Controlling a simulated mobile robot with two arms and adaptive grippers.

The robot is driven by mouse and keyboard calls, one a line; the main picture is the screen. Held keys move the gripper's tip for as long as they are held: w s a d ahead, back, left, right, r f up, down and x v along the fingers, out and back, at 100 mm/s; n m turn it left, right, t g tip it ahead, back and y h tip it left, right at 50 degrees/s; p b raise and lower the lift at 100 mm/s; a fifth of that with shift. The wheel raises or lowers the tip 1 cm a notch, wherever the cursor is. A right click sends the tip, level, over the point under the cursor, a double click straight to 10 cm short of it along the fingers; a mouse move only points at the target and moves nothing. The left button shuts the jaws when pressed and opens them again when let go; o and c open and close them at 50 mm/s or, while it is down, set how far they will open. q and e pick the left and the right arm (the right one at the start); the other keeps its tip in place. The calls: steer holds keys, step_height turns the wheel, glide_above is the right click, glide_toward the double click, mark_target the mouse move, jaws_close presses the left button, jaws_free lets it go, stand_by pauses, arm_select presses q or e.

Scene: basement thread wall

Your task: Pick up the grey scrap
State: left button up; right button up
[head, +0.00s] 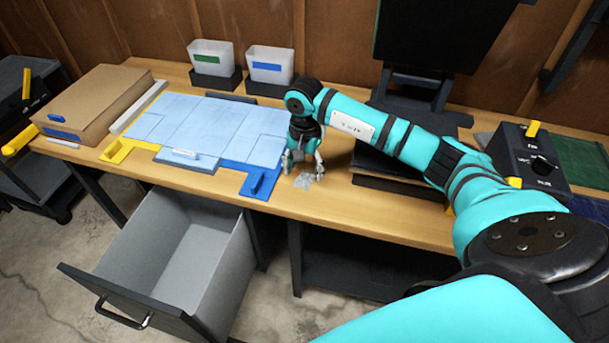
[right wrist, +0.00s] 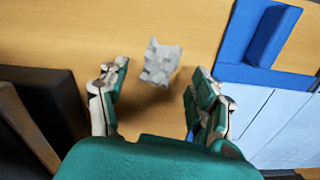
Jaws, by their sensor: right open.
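The grey scrap (head: 304,184) is a small crumpled piece lying on the wooden workbench, just right of the blue corner piece. It also shows in the right wrist view (right wrist: 161,62), ahead of my fingers and roughly between them. My right gripper (head: 304,172) points down over the bench close to the scrap, and its fingers are spread. In the right wrist view the open fingers (right wrist: 158,92) stand to either side with nothing between the pads. The scrap appears clear of both fingers. My left gripper is not in view.
Pale blue panels (head: 200,125) cover the bench left of the gripper, with a blue corner piece (head: 258,180) at their front right. Dark flat sheets (head: 385,165) lie to the right. An open grey drawer (head: 185,245) juts out below. Two bins (head: 270,65) stand behind.

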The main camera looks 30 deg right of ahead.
steer(key=shift+f, duration=1.15)
steer(key=c, duration=0.8)
steer(key=shift+r, duration=0.15)
